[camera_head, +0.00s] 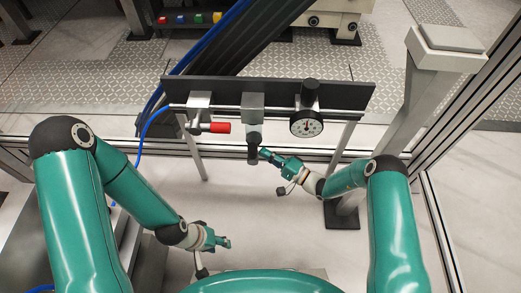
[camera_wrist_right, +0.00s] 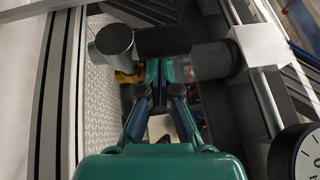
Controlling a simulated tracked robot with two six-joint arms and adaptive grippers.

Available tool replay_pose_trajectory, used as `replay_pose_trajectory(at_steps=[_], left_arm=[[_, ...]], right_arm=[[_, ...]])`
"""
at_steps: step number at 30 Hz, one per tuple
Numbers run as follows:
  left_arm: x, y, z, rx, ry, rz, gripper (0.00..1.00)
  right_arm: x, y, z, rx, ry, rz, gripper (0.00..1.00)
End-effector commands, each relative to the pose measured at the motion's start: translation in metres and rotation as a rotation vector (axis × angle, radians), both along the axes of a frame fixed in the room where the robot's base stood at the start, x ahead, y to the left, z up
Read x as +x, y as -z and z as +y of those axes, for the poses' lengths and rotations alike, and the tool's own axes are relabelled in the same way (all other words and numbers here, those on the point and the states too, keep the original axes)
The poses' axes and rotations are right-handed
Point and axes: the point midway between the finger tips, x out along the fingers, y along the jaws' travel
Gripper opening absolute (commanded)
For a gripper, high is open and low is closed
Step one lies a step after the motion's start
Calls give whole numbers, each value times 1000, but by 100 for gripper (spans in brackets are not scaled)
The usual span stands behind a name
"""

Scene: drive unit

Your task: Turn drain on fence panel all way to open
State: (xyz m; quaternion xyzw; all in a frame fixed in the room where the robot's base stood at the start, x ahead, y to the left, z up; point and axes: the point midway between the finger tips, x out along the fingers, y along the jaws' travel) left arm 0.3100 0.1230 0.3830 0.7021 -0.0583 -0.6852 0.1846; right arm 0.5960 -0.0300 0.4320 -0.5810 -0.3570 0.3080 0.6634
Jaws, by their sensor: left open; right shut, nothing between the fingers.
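A dark panel (camera_head: 232,86) on a rail carries three fittings. The middle one is a grey block (camera_head: 252,102) with a dark handle (camera_head: 253,150) hanging below it; I cannot tell for certain that this is the drain. My right gripper (camera_head: 265,154) is shut and empty, its tips close to the handle's right side. In the right wrist view the dark handle (camera_wrist_right: 163,41) crosses just beyond the shut fingertips (camera_wrist_right: 156,90); contact is unclear. My left gripper (camera_head: 226,242) is open and empty, low and well away from the panel.
Left of the middle fitting is a valve with a red handle (camera_head: 220,127) and a blue hose (camera_head: 142,145). Right of it is a round gauge (camera_head: 306,124). A pale post (camera_head: 423,105) stands at the right. Floor below the panel is mostly clear.

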Motion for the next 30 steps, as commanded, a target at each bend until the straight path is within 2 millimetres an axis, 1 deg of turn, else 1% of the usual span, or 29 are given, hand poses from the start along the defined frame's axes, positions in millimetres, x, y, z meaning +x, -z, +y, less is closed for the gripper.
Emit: replay_pose_trajectory(at_steps=[1,6,23,26,30], left_arm=[[0,-3,0,0,0,0,44],[0,-5,0,0,0,0,44],[0,-4,0,0,0,0,44],[0,-1,0,0,0,0,44],[0,9,0,0,0,0,44]], right_arm=[[0,-2,-1,1,4,0,0],[0,-3,-3,1,11,0,0],[1,-2,-6,3,15,-1,0],[2,-1,-12,2,16,-2,0],[5,3,-31,2,15,-3,0]])
